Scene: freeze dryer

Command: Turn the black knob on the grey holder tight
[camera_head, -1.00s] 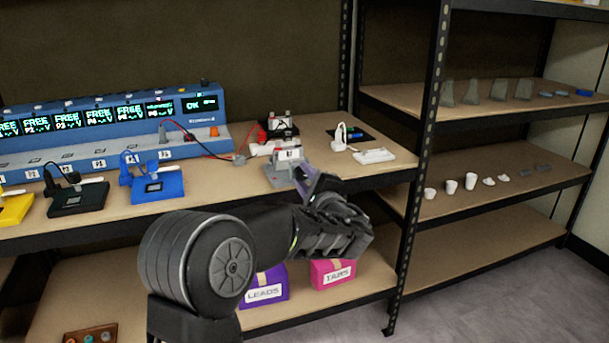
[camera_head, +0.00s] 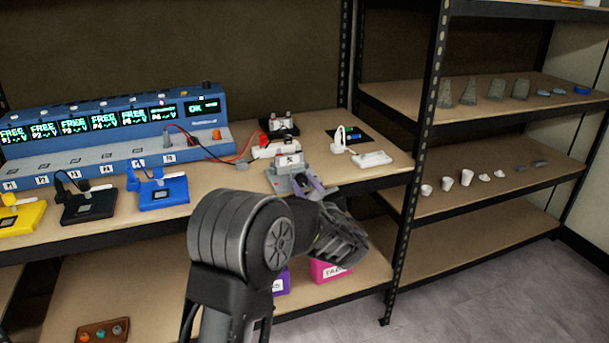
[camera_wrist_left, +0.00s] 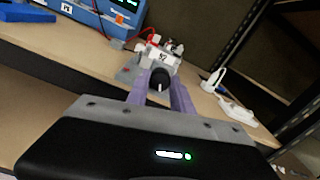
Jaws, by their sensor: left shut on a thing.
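The grey holder (camera_head: 279,181) stands at the shelf's front edge in the head view, with a white labelled block (camera_head: 290,160) on it. The holder also shows in the left wrist view (camera_wrist_left: 128,73). The black knob (camera_wrist_left: 160,80) faces the wrist camera on the holder's front side. My left gripper (camera_wrist_left: 161,88) has its two purple fingers on either side of the knob, shut on it. In the head view the left gripper (camera_head: 307,185) reaches the holder from the front, and its fingers and wrist hide the knob. My right gripper is not in view.
A blue multi-screen station (camera_head: 115,130) stands on the left, with red and black leads running towards the holder. Yellow (camera_head: 22,218), black (camera_head: 88,205) and blue (camera_head: 163,193) cradles line the front edge. A white charger piece (camera_head: 372,159) lies right of the holder. A black post (camera_head: 425,130) rises further right.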

